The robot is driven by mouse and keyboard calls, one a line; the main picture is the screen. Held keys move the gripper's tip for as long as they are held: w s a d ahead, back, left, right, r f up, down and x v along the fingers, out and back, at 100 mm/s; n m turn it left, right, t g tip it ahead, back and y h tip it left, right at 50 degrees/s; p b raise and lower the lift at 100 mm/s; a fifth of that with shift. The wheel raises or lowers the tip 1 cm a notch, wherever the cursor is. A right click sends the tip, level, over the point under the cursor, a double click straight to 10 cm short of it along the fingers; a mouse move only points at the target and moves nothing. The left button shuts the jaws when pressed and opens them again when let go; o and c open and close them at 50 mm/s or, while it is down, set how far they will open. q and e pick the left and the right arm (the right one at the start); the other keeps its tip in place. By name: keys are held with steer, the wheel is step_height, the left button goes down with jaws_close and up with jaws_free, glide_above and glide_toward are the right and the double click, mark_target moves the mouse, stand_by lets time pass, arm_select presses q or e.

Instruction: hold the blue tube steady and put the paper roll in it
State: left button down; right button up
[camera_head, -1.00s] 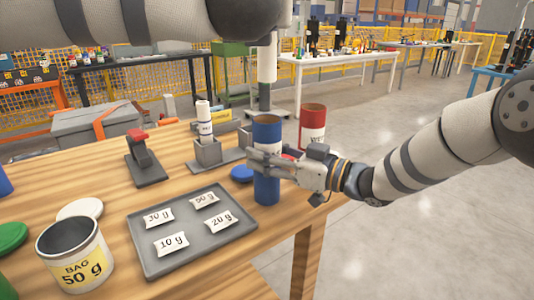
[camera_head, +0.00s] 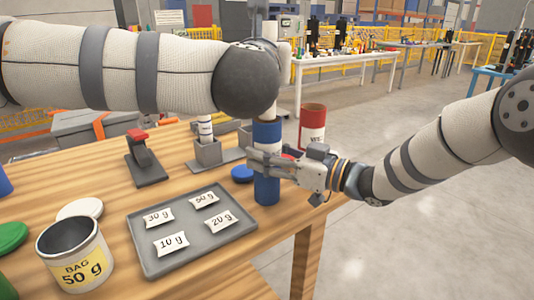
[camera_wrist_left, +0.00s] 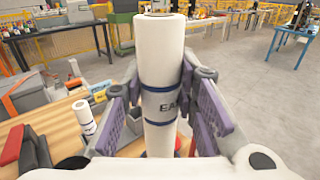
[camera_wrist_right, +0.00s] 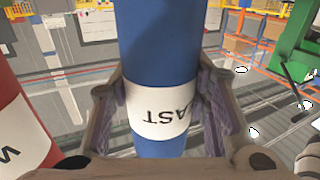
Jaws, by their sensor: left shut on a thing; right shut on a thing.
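The blue tube (camera_head: 267,135) stands upright near the table's right edge. My right gripper (camera_head: 266,160) is shut around its middle; in the right wrist view the tube (camera_wrist_right: 160,50) sits between both fingers (camera_wrist_right: 162,85), its white label reading "AST". My left gripper (camera_wrist_left: 160,82) is shut on a white paper roll (camera_wrist_left: 158,45) with blue bands and a label starting "EA". In the head view my left arm hides that gripper and most of the roll. The roll's pale lower end (camera_head: 268,110) shows at the blue tube's mouth; I cannot tell whether it is inside.
A red tube (camera_head: 312,125) stands behind and right of the blue one. Another white roll (camera_head: 205,128) stands in a grey holder (camera_head: 206,153). A grey tray (camera_head: 185,255) with labelled bags, a blue lid (camera_head: 242,173) and a "BAG 50 g" tub (camera_head: 82,262) lie leftward.

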arm_select(q)
steer(key=shift+f, duration=1.95)
steer(key=c, duration=1.2)
jaws_free()
steer(key=shift+s, duration=0.15)
steer(key=s+a, duration=0.1)
steer(key=s, duration=1)
steer(key=shift+s, duration=0.4)
steer(key=shift+a, duration=0.1)
arm_select(e)
steer(key=o, duration=1.2)
